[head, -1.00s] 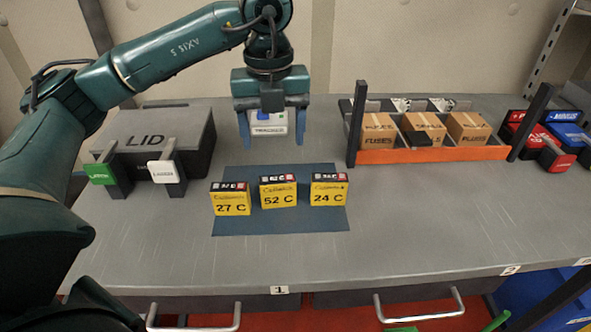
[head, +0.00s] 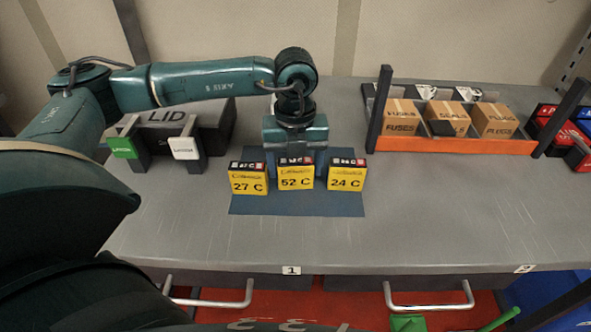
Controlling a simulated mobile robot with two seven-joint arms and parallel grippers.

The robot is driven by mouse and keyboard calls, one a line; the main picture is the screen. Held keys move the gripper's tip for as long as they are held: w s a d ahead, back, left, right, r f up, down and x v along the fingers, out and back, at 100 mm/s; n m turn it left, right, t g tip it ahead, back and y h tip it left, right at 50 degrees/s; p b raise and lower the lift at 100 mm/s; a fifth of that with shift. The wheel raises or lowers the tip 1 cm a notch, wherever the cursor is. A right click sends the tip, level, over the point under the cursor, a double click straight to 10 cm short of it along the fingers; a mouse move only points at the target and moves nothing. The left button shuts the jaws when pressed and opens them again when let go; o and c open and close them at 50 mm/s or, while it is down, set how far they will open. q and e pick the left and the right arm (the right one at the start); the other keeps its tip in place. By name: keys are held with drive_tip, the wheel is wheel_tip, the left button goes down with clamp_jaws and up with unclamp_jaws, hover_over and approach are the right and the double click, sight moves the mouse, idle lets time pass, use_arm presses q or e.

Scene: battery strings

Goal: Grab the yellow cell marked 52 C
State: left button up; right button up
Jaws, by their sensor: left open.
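The yellow cell marked 52 C (head: 296,178) stands upright in the middle of three cells on a blue mat (head: 300,206), in the head view. The yellow cell marked 27 C (head: 248,183) is on its left and the yellow cell marked 24 C (head: 346,179) on its right. My left gripper (head: 296,160) is open and low at the 52 C cell, with one finger showing at each side of it. The cells partly hide the fingertips, so I cannot tell how far they reach around it or if they touch. My right gripper is out of view.
A dark box marked LID (head: 170,115) with green and white tags stands at the left. An orange-fronted rack (head: 455,145) of cardboard boxes stands at the back right, red and blue items beyond it. The table's front and right-middle are clear.

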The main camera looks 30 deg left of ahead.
use_arm(q)
drive_tip(key=shift+f, duration=0.5)
drive_tip(key=c, duration=0.8)
drive_tip(key=shift+r, duration=0.1)
